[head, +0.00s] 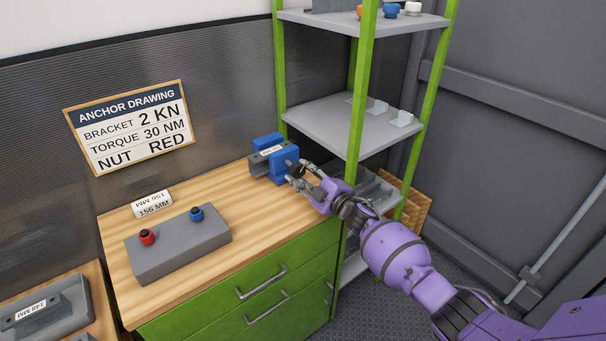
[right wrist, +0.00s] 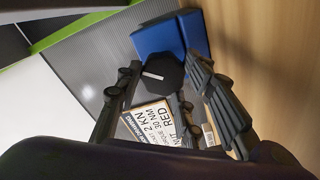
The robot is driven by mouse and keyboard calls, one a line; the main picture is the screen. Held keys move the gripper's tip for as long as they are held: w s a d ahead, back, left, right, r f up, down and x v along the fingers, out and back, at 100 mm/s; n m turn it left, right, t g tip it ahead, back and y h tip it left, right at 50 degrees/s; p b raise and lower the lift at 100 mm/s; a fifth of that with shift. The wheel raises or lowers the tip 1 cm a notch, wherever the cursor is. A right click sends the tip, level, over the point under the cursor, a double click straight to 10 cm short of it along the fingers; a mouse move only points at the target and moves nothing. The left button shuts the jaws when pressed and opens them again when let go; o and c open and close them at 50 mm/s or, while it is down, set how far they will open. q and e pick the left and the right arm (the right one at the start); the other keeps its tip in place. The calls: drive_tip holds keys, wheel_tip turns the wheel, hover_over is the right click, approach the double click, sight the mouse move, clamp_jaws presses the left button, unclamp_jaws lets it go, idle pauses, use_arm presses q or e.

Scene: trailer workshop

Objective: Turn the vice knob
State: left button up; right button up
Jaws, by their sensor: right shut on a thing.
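The blue vice (head: 284,165) stands at the back right of the wooden bench top, with a grey labelled block (head: 262,158) held at its jaws. The vice knob is a dark many-sided piece on its front; in the right wrist view the knob (right wrist: 161,76) shows between my fingers, with the blue vice body (right wrist: 171,38) behind it. My right gripper (head: 295,174) reaches in from the right and is shut on the knob, a finger on either side. The fingers partly hide the knob in the head view. My left gripper is not in view.
A grey block (head: 180,250) with a red knob and a blue knob stands on the bench (head: 235,192), beside a 156 MM label (head: 152,206). A green-post shelf rack (head: 340,125) rises close to my right arm. A sign (head: 130,125) hangs behind.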

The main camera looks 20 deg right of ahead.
drive_tip(key=shift+s+d+f, duration=0.1)
drive_tip(key=shift+d+f, duration=0.25)
drive_tip(key=o, duration=1.1)
drive_tip(key=shift+d+r, duration=0.1)
drive_tip(key=shift+a+r, duration=0.15)
drive_tip(key=shift+a, duration=0.05)
drive_tip(key=v, duration=1.2)
